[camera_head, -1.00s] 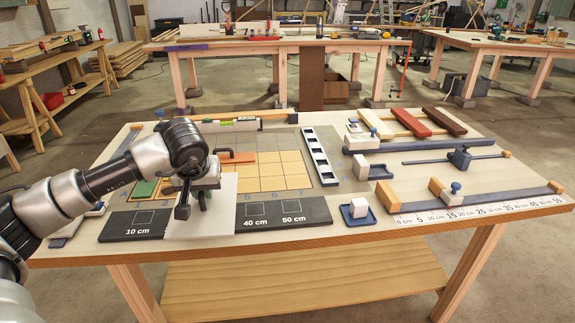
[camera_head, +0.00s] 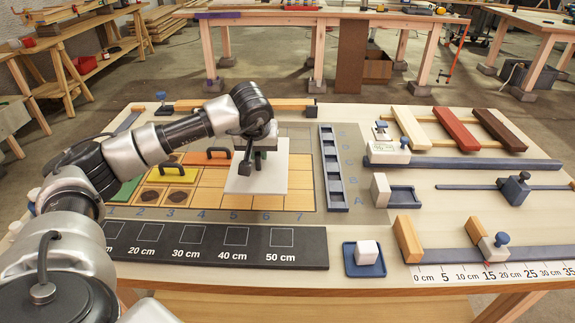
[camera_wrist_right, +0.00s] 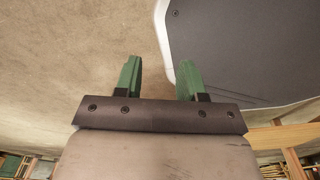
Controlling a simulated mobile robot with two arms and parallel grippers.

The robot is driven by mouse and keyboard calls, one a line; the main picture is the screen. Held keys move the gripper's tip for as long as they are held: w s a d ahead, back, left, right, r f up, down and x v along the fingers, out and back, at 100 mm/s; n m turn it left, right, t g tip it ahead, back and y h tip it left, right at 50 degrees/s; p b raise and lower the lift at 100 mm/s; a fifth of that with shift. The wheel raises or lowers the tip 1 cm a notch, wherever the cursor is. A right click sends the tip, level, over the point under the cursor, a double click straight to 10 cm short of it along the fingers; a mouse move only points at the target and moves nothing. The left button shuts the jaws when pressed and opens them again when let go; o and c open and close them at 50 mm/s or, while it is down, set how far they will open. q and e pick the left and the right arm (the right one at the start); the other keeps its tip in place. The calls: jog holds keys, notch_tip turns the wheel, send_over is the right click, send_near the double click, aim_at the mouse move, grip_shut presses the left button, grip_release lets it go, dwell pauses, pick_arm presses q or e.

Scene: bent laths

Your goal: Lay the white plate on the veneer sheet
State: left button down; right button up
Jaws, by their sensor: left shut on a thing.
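The white plate (camera_head: 256,184) is in the grip of my left gripper (camera_head: 258,152), which holds it by its top in the head view. The plate is over the tan, squared veneer sheet (camera_head: 299,179) and hides part of it. I cannot tell whether the plate touches the sheet. Dark round marks (camera_head: 150,196) show on the sheet's lower left squares. A yellow plate (camera_head: 176,175) and an orange plate (camera_head: 208,158), each with a dark handle, lie at the sheet's left and back. My right gripper (camera_wrist_right: 160,80) is open and empty in the right wrist view.
A black strip with cm labels (camera_head: 265,262) lies along the front. A dark slotted rack (camera_head: 333,170) stands right of the sheet. A blue tray with a white block (camera_head: 367,252) is at front right. Rails, clamps and coloured laths (camera_head: 455,130) fill the right side.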

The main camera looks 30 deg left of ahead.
aim_at(285, 152)
pick_arm(q)
jog(key=w, duration=0.1)
jog(key=w+d+f, duration=0.1)
jog(key=w+f, duration=0.1)
jog(key=w, duration=0.1)
jog(key=shift+w+d+f, duration=0.1)
jog(key=shift+d+f, duration=0.15)
jog(key=shift+d, duration=0.1)
jog(key=w+f, duration=0.1)
jog(key=w+d+f, duration=0.1)
jog(key=w, duration=0.1)
jog(key=shift+p, duration=0.35)
jog(key=shift+w+f, duration=0.1)
jog(key=shift+f, duration=0.1)
notch_tip(285, 152, down, 3)
jog(key=shift+f+p, duration=0.15)
jog(key=shift+p, duration=0.15)
jog(key=shift+f, duration=0.25)
pick_arm(e)
jog(key=shift+a+r, duration=0.15)
jog(key=shift+r, duration=0.55)
pick_arm(q)
jog(key=c, duration=1.6)
grip_release()
jog(key=shift+f, duration=0.15)
jog(key=o, duration=0.5)
